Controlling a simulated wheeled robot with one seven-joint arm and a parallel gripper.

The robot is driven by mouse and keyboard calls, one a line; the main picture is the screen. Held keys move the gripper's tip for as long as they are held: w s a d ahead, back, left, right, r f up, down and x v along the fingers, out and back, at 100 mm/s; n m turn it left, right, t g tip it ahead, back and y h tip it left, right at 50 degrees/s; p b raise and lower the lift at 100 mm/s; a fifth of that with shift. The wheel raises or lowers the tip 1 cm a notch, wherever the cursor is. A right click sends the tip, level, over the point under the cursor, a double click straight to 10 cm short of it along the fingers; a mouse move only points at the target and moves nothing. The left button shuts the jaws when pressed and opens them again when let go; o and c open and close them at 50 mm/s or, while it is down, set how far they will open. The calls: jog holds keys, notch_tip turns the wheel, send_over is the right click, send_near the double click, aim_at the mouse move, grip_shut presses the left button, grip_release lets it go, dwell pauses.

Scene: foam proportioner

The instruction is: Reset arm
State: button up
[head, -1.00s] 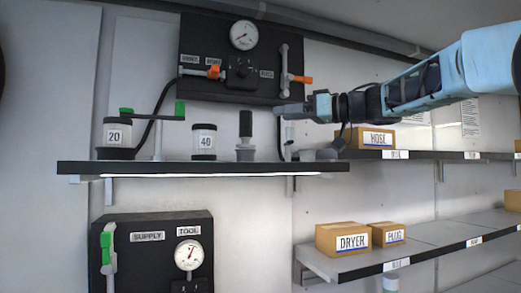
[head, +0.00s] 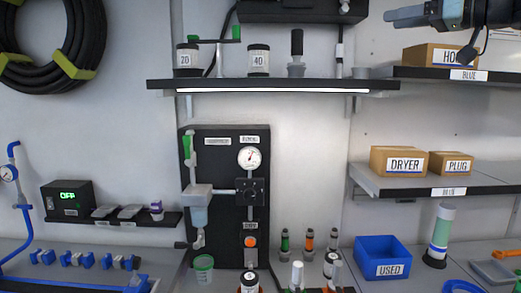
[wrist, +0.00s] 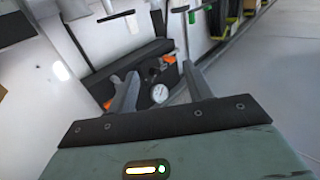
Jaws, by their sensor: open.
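My gripper (head: 408,16) shows at the top right of the head view, level and pointing left, above the HOSE box. Most of my arm is out of the frame there. In the wrist view my gripper (wrist: 160,72) has its two fingers apart, with nothing held between them. Beyond the fingers, the wrist view shows a dark panel with a round gauge (wrist: 159,93) and orange handles.
A lit shelf (head: 270,85) holds canisters 20 and 40. Below it is a dark panel (head: 223,145) with a gauge. Boxes HOSE (head: 440,55), DRYER (head: 399,160) and PLUG (head: 450,164) stand on right shelves. A blue USED bin (head: 383,257) sits on the bench.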

jog(key=w+a+f+m+t+h+b, duration=0.1)
jog(key=a+f+m+h, duration=0.3)
jog(key=f, duration=0.5)
jog(key=w+a+f+m+t+h+b, duration=0.1)
jog(key=a+f+h+b, duration=0.1)
jog(key=a+f, duration=0.5)
jog(key=s+a+f+g+h, duration=0.15)
jog(key=s+f, duration=0.25)
jog(key=f, duration=0.4)
jog(key=s+a+f+g+h, duration=0.1)
jog(key=s+a+f+g, duration=0.15)
jog(key=f, duration=0.65)
jog(key=s+f+n+g+h, duration=0.1)
jog(key=s+f+g, duration=0.2)
jog(key=s+f, duration=0.3)
jog(key=s+f+n+g+h+b, duration=0.1)
jog(key=s+f+g, duration=0.3)
jog(key=s, duration=0.9)
jog(key=s+f+n+g+h+b, duration=0.1)
jog(key=s+f+g, duration=0.2)
jog(key=s+f, duration=0.7)
jog(key=shift+s+d+f+n+g+h, duration=0.15)
jog(key=shift+s+f+n+g+h, duration=0.1)
jog(key=shift+s+n+g+h, duration=0.15)
